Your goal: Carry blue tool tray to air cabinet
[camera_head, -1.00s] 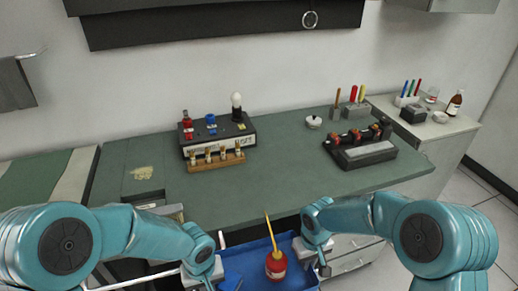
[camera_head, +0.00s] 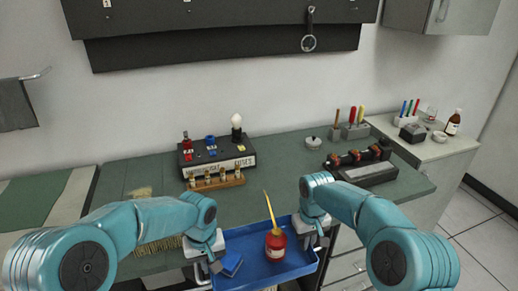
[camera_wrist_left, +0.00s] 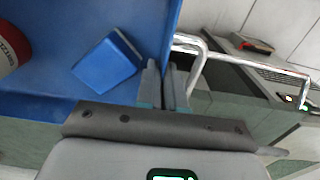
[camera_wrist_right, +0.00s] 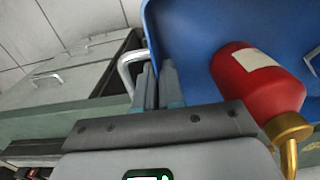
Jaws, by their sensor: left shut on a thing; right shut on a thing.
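The blue tool tray (camera_head: 266,268) is in front of the green workbench, held between my two grippers. A red oil can (camera_head: 275,246) with a yellow spout and a blue block (camera_head: 231,264) are in it. My left gripper (camera_head: 212,262) is shut on the tray's left rim; the left wrist view shows its fingers (camera_wrist_left: 166,88) on the rim beside a metal handle. My right gripper (camera_head: 317,238) is shut on the right rim; its fingers (camera_wrist_right: 158,88) show in the right wrist view. I cannot tell which thing in view is the air cabinet.
The workbench (camera_head: 270,180) carries a fuse box (camera_head: 215,152), a wooden rack of brass pieces (camera_head: 215,181) and a black device (camera_head: 360,163). A grey cabinet (camera_head: 440,165) with bottles stands at the right. Tiled floor (camera_head: 480,220) is clear at far right.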

